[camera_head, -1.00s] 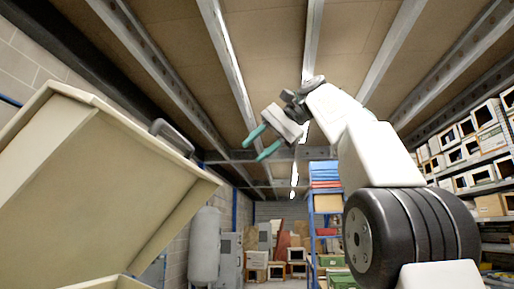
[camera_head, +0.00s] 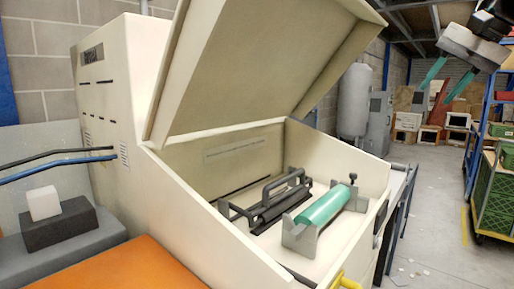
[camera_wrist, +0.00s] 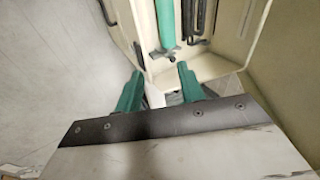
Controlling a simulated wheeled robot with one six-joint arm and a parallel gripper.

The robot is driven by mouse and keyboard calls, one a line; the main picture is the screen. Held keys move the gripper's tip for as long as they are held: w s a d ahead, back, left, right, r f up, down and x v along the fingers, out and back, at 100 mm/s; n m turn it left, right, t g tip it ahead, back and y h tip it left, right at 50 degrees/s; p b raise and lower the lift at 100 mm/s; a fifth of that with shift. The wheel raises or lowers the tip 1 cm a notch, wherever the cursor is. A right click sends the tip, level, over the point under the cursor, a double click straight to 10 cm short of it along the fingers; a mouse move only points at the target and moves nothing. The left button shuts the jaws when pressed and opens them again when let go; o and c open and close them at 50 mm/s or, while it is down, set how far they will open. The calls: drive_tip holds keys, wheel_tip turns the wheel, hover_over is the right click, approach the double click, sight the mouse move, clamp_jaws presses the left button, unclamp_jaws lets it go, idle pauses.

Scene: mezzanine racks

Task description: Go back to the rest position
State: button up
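My gripper (camera_head: 447,82) is at the upper right of the head view, raised in the air to the right of the cream machine. Its two green fingers are apart with nothing between them. The wrist view also shows the open gripper (camera_wrist: 158,88) above the machine's edge. The machine (camera_head: 185,185) has its lid (camera_head: 270,65) tilted up and open. Inside lies a green cylinder (camera_head: 325,206) on a grey cradle, apart from my gripper. The cylinder also shows in the wrist view (camera_wrist: 165,22).
A black handled frame (camera_head: 268,200) lies beside the cylinder. A blue rack with green crates (camera_head: 498,195) stands at the right. A grey tank (camera_head: 354,100) stands behind the machine. An orange surface (camera_head: 130,265) is at front left. Floor is clear between machine and rack.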

drive_tip(key=s+a+f+n+g+h, duration=0.1)
drive_tip(key=s+a+f+n, duration=0.2)
drive_tip(key=s+f, duration=1)
drive_tip(key=s+a+f+n+g+h, duration=0.2)
drive_tip(key=s+a+f+n, duration=0.2)
drive_tip(key=s+a+f, duration=0.4)
drive_tip(key=s+f, duration=0.5)
drive_tip(key=f, duration=0.5)
drive_tip(key=shift+f+h, duration=0.15)
drive_tip(key=shift+h, duration=0.15)
drive_tip(key=shift+s, duration=0.1)
drive_tip(key=shift+a, duration=0.15)
